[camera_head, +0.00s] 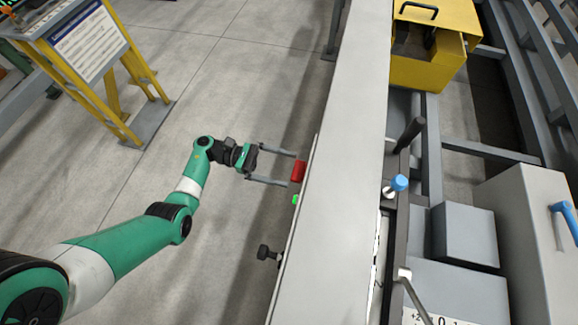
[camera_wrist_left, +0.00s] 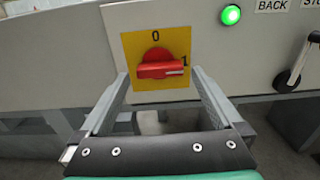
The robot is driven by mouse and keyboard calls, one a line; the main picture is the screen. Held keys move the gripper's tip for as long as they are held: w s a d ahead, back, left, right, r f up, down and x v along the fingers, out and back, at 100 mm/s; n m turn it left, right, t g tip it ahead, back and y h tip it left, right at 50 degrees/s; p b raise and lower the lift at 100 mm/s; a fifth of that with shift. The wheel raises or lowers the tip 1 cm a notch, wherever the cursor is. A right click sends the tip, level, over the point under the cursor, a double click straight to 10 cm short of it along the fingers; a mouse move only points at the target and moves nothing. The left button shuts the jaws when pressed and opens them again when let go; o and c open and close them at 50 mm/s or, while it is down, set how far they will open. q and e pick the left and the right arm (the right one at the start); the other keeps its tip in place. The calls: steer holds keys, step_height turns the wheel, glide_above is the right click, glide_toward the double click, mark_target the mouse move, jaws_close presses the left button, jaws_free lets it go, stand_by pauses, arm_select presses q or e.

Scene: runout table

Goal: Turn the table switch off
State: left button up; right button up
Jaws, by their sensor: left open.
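The table switch is a red rotary knob (camera_wrist_left: 158,68) on a yellow plate (camera_wrist_left: 130,47) marked 0 at the top and 1 at the right. Its handle lies level, with its white mark towards the 1. In the head view the red knob (camera_head: 298,171) sticks out from the left side of the table (camera_head: 335,180). My left gripper (camera_head: 290,169) is open, its fingertips close to the knob. In the left wrist view the gripper (camera_wrist_left: 160,76) has one finger on each side of the knob; contact cannot be told. My right gripper is not in view.
A lit green lamp (camera_wrist_left: 230,15) sits right of the switch plate, and a black lever (camera_wrist_left: 290,77) is further right. A yellow sign stand (camera_head: 115,100) is at the back left. Open floor lies left of the table.

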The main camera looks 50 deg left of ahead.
arm_select(q)
steer(key=shift+x, duration=0.95)
steer(key=c, duration=1.2)
